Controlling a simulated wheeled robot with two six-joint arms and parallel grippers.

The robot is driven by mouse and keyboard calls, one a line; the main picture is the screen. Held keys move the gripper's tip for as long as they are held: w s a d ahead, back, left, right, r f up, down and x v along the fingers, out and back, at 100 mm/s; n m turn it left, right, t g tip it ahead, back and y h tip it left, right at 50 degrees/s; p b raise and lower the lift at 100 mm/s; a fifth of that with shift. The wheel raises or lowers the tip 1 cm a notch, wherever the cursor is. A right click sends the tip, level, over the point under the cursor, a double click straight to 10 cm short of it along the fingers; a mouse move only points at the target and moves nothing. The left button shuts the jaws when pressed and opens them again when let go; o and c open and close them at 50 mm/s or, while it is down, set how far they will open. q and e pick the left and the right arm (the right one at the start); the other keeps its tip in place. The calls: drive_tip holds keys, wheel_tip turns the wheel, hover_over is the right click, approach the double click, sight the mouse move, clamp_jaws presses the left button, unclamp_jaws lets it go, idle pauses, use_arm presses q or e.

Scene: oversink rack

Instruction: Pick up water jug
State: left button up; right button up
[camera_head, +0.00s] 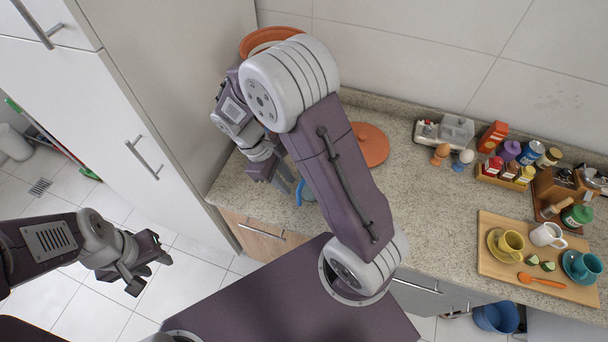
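I cannot clearly make out a water jug. A small blue thing (307,193) shows near the counter's front edge, mostly hidden behind my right arm; I cannot tell whether it is part of the jug. My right gripper (277,178) points down over the counter, just left of the blue thing. Whether its fingers are open or touch anything is unclear. My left gripper (150,272) is open and empty over the tiled floor at the left, away from the counter.
A round terracotta piece (268,37) stands by the wall, partly behind my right arm. An orange disc (371,145) lies on the counter (440,205). A wooden tray (490,264) with cups and several jars are at the right. A tall cabinet (180,90) bounds the left.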

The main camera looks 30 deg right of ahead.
sight(299, 205)
drive_tip(key=p+x, duration=0.1)
drive_tip(key=x, duration=0.7)
drive_tip(key=shift+s+d+f, duration=0.1)
drive_tip(key=shift+s+f, duration=0.1)
drive_tip(key=shift+s, duration=0.05)
drive_tip(key=shift+w+d+f, duration=0.1)
drive_tip(key=shift+d+f, duration=0.05)
drive_tip(key=shift+f, duration=0.2)
clamp_jaws()
use_arm(q)
drive_tip(key=shift+s+r, duration=0.15)
drive_tip(key=shift+r, duration=0.45)
use_arm(e)
drive_tip(key=shift+r, duration=0.1)
